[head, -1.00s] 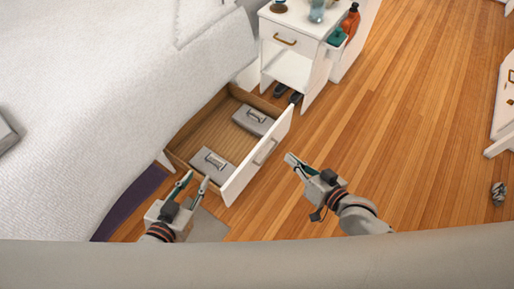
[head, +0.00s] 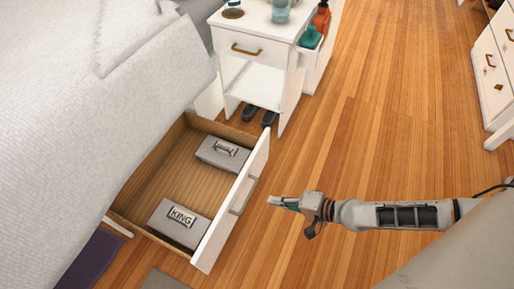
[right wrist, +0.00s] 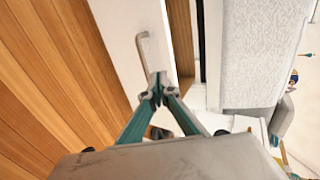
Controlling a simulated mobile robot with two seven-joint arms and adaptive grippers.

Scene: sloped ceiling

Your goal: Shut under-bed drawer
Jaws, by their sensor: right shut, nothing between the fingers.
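The under-bed drawer (head: 130,205) stands pulled out from under the bed, with a wooden inside and a white front panel (head: 215,240). Two grey boxes lie in it: one marked KING (head: 181,222) at the near end and one (head: 222,153) at the far end. My right gripper (head: 271,201) is shut and empty, out in front of the drawer's front panel. In the right wrist view its fingertips (right wrist: 160,88) overlap the lower end of the drawer handle (right wrist: 147,52); I cannot tell whether they touch. My left gripper is out of view.
The white bed (head: 90,110) fills the left side. A white nightstand (head: 262,50) with bottles on top stands beyond the drawer, with dark shoes (head: 259,115) at its foot. A white dresser (head: 495,75) is at the right. The wooden floor between is clear.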

